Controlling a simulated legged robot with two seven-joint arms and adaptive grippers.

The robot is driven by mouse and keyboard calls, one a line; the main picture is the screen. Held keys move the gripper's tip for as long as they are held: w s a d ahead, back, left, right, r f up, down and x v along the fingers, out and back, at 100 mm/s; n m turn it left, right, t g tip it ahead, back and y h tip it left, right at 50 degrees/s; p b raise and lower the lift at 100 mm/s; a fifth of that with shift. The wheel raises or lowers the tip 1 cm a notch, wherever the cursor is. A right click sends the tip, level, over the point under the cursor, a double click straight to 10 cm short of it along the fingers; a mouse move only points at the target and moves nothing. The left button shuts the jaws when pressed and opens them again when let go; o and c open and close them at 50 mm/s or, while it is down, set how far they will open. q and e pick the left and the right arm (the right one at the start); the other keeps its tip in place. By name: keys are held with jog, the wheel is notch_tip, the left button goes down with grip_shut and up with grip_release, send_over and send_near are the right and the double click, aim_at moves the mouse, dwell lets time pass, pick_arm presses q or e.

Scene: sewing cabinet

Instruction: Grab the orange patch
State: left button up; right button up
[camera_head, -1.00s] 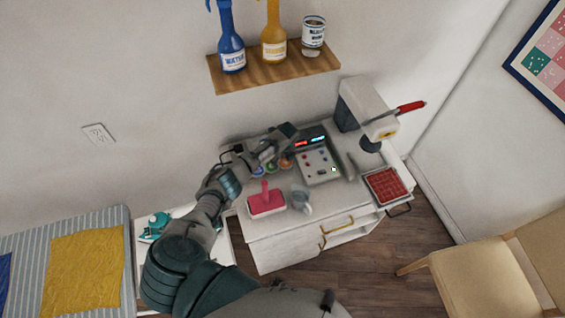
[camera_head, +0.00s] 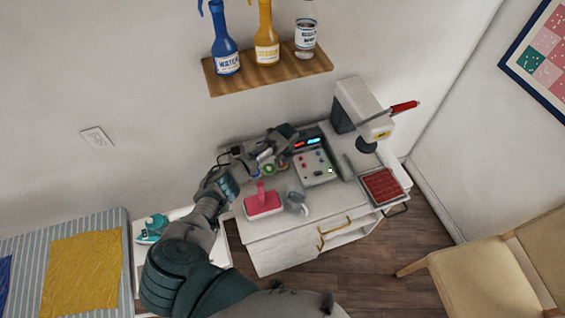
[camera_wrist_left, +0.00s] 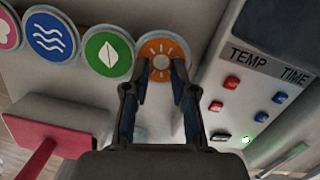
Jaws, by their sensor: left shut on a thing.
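The orange patch (camera_wrist_left: 161,41) is a round disc with a white sun, at the right end of a row of patches beside the control box in the left wrist view. My left gripper (camera_wrist_left: 159,70) is shut on the orange patch, with its two fingertips over the lower half of the disc. In the head view the left hand reaches over the cabinet top from the left and mostly covers the orange patch. My right gripper is not in view.
The green leaf patch (camera_wrist_left: 108,53) and blue wave patch (camera_wrist_left: 50,37) lie left of the orange one. The heat press control box (camera_head: 316,168) stands close on the right. A pink-red handled block (camera_head: 264,204) and a grey item (camera_head: 297,200) sit in front.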

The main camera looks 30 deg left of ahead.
aim_at(283, 164)
pick_arm(q)
jog(key=r, duration=0.9)
jog(key=shift+w+d+r, duration=0.15)
jog(key=shift+d+r, duration=0.05)
grip_shut()
jog(key=o, duration=1.4)
grip_release()
